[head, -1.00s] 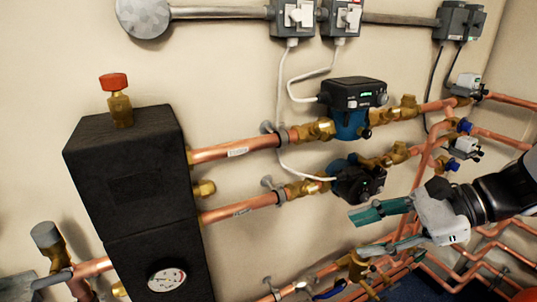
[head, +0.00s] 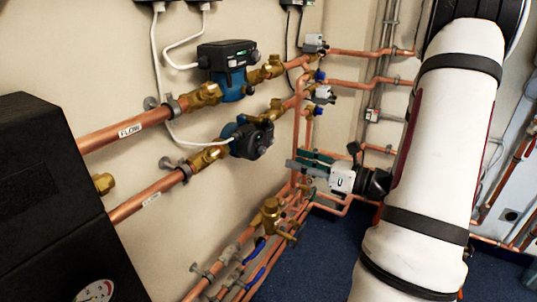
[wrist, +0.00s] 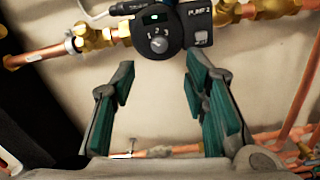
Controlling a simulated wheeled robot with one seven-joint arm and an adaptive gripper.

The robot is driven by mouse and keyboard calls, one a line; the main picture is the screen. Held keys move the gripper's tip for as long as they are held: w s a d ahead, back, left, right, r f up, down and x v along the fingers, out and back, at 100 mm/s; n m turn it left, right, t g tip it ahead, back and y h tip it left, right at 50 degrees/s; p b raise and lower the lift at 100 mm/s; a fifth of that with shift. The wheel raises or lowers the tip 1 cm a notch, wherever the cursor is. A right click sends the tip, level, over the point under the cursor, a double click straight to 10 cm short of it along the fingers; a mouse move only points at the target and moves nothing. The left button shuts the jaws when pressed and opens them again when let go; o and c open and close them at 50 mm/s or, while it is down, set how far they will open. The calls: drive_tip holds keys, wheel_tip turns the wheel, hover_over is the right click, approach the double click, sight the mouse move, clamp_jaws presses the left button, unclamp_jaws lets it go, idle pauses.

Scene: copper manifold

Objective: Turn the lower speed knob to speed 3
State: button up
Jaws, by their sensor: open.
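The lower pump (head: 250,139) is a dark unit on the lower copper pipe in the head view. In the wrist view its round speed knob (wrist: 159,44) faces me, with the marks 1, 2 and 3 above it and a small green display over them. A "PUMP 2" label (wrist: 200,12) is beside it. My gripper (head: 298,160) is in front of and slightly below the lower pump in the head view. In the wrist view my gripper (wrist: 160,75) is open and empty, its green-padded fingers apart, with the knob beyond and between them. The fingers do not appear to touch it.
The upper pump (head: 227,62) sits on the pipe above. A black box (head: 45,190) with a gauge stands at left. Blue floor (head: 325,255) shows beneath.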

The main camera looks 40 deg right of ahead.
sight(265, 151)
drive_tip(key=x, duration=0.9)
drive_tip(key=shift+f+b, duration=0.1)
drive_tip(key=shift+b, duration=0.2)
clamp_jaws()
